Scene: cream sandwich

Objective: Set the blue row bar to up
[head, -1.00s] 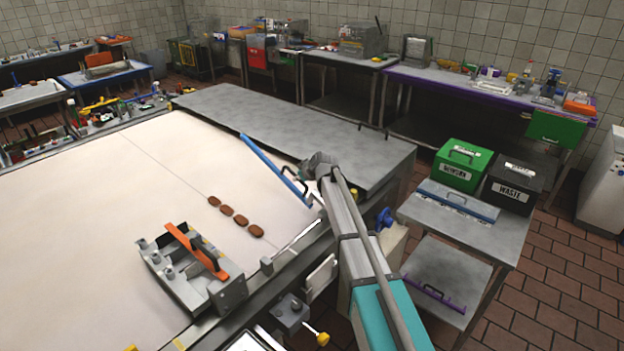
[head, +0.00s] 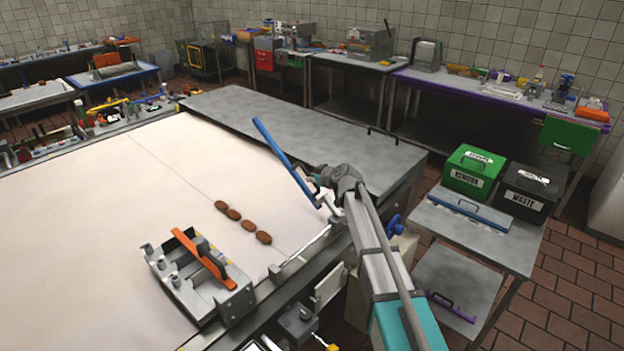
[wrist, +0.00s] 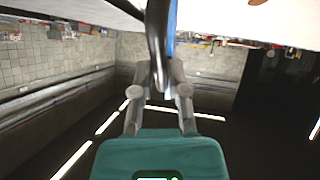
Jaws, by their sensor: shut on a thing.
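The blue row bar (head: 283,158) is a long straight bar over the right edge of the cream belt. In the head view it slants, with its far end raised and its near end low by the belt's edge. My gripper (head: 318,184) is at the bar's right side, partly hidden by my wrist in the head view. In the wrist view my gripper (wrist: 159,88) is shut around a dark curved handle (wrist: 158,45). A strip of the blue bar (wrist: 171,30) shows right behind the handle.
Several brown biscuits (head: 234,215) lie in a row on the cream belt (head: 80,220). A metal fixture with an orange handle (head: 198,254) stands at the belt's near edge. A grey table (head: 300,130) is behind the bar. Green (head: 472,172) and black (head: 527,190) bins stand right.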

